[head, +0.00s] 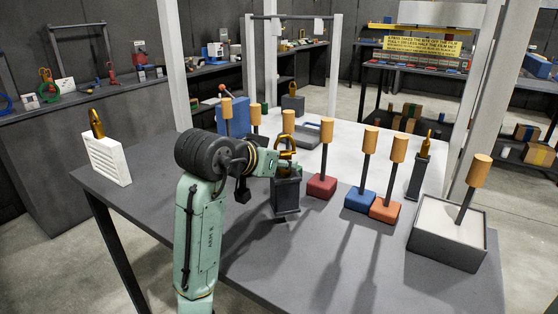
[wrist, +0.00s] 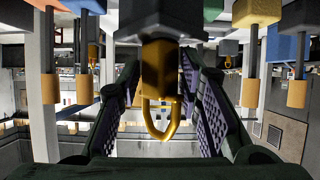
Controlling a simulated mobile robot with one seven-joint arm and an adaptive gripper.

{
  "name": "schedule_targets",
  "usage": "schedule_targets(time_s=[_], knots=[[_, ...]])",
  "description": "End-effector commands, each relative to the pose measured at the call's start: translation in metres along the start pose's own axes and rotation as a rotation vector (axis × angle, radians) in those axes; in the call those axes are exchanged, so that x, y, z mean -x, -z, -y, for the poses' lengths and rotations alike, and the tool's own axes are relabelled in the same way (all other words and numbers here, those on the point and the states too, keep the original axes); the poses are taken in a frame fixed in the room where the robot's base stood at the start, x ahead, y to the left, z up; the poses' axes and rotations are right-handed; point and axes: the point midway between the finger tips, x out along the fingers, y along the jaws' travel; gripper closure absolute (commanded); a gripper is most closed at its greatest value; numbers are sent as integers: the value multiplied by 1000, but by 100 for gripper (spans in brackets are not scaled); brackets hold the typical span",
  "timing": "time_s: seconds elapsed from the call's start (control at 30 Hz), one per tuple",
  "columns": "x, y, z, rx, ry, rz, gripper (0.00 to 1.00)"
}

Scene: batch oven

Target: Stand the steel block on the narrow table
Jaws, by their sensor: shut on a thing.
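The dark grey steel block (head: 286,195) has a gold loop on top and is upright over the dark grey table (head: 330,250). My gripper (head: 284,166) is shut on the block's upper end. I cannot tell whether its base touches the tabletop. In the wrist view, the block (wrist: 168,60) and its gold loop (wrist: 160,118) sit between my two fingers (wrist: 165,95). The picture there is upside down, and the block's lower end is cut off. Which surface is the narrow table is not clear from the frames.
Red (head: 321,187), blue (head: 359,200) and orange (head: 385,210) blocks with tall wooden-topped handles stand right of the held block. A grey box (head: 445,245) is at the right end. A white vented block (head: 105,160) stands at the left. The table's front part is clear.

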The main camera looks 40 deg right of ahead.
Motion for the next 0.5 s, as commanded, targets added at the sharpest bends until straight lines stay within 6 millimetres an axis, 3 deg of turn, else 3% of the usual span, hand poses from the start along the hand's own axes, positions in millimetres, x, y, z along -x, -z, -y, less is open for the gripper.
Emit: schedule_targets(time_s=[0.3,0.5], knots=[[-10,-21,1,-1,2,-10,100],[-11,-23,1,-3,3,-11,100]])
